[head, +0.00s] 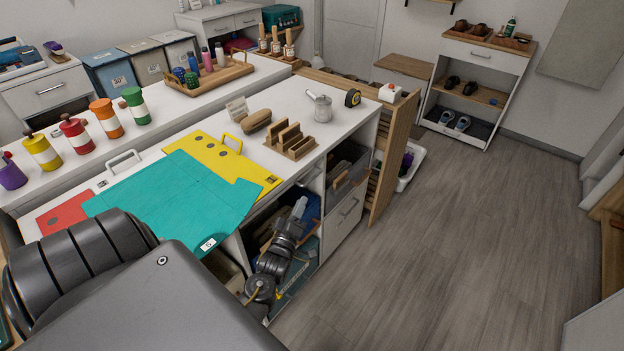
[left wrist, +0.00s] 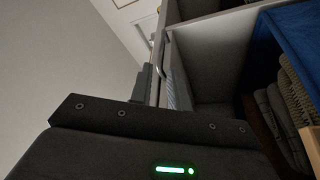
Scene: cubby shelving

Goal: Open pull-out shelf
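A tall wood-fronted unit (head: 393,160), which looks like the pull-out shelf, stands out from the far end of the white counter. Narrow shelf levels show along its side. My left gripper (head: 299,208) is in front of the counter's open cubbies, to the left of this unit and apart from it. In the left wrist view, dark finger parts (left wrist: 147,88) reach toward a thin silver bar handle (left wrist: 162,55). I cannot tell whether they touch it or how far apart they are. My right gripper is not in view.
A white drawer (head: 343,222) with a bar handle lies between my left gripper and the wooden unit. A white bin (head: 411,170) stands on the floor behind the unit. A shoe rack (head: 470,90) is at the back. The wooden floor (head: 460,240) at right is clear.

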